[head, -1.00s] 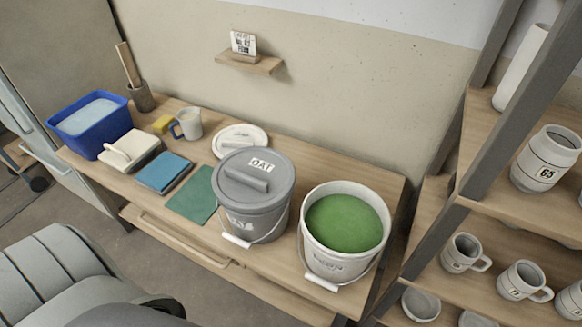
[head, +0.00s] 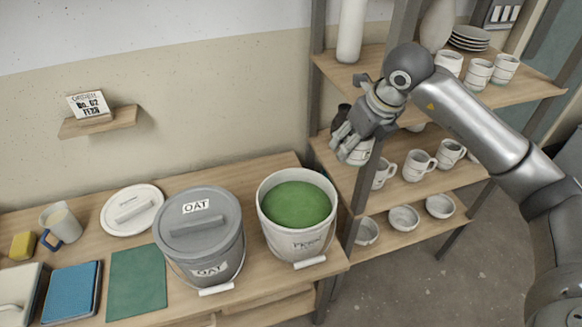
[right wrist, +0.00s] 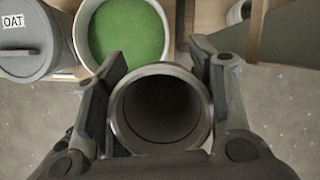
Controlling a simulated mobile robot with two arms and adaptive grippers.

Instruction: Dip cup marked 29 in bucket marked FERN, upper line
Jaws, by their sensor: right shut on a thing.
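The bucket marked FERN (head: 287,241) stands open on the bench, full of green glaze (head: 297,204); its label is partly blurred. In the right wrist view the green glaze (right wrist: 126,38) shows just beyond the cup. My right gripper (head: 352,143) is shut on a pale cup (head: 356,154), up and to the right of the FERN bucket, in front of the shelves. In the right wrist view the cup (right wrist: 161,71) sits between both fingers, mouth towards the camera, dark and empty-looking. Its number is hidden. My left gripper is out of view.
A grey lidded bucket marked OAT (head: 205,240) stands left of FERN. A loose lid (head: 132,209), a mug (head: 62,225) and a green mat (head: 137,281) lie further left. Shelves with mugs (head: 417,166) and bowls (head: 404,217) stand right.

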